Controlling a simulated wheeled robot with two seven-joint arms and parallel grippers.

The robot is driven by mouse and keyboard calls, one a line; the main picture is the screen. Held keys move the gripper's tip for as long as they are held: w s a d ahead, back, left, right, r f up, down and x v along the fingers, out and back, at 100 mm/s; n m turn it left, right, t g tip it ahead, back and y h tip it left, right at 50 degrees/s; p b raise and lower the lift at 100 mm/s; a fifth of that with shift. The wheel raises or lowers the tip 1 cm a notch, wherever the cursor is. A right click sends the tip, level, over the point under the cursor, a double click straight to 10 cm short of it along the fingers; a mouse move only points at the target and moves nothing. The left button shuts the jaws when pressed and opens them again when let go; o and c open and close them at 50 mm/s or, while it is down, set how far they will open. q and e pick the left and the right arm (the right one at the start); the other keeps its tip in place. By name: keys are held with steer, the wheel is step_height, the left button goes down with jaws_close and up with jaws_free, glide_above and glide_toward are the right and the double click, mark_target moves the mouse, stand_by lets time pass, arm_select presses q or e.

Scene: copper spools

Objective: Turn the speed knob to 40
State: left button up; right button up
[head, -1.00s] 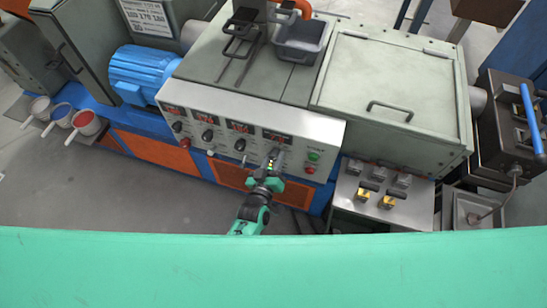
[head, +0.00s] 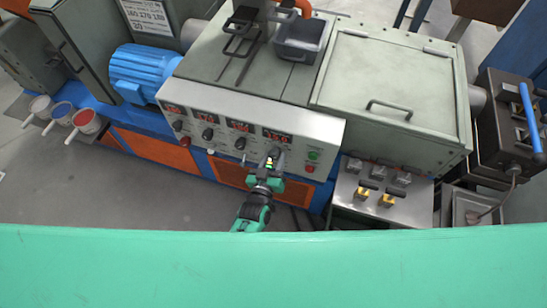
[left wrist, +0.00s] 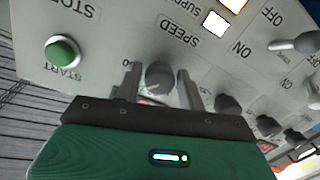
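The speed knob (left wrist: 160,77) is a dark round knob under the SPEED lettering on the pale control panel (head: 222,148). My left gripper (head: 272,155) is at the right part of this panel. In the left wrist view its two fingers (left wrist: 160,88) stand on either side of the knob, with small gaps to it, so it is open around the knob. The knob's pointer and the scale value it points to cannot be read. In the head view the gripper largely hides the knob. My right gripper is not in view.
A green START button (left wrist: 62,51) sits left of the gripper in the left wrist view. Several other dark knobs, such as one to the right (left wrist: 228,104), share the panel. A red digital display (head: 277,136) is above the gripper.

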arm_select(q)
steer(key=shift+o, duration=1.1)
steer(key=shift+s+a, duration=0.2)
steer(key=shift+s, duration=0.25)
steer(key=b+v, duration=0.2)
steer(key=v, duration=1)
steer(key=shift+s+b, duration=0.35)
steer(key=shift+b, duration=0.05)
steer(key=shift+f, duration=0.1)
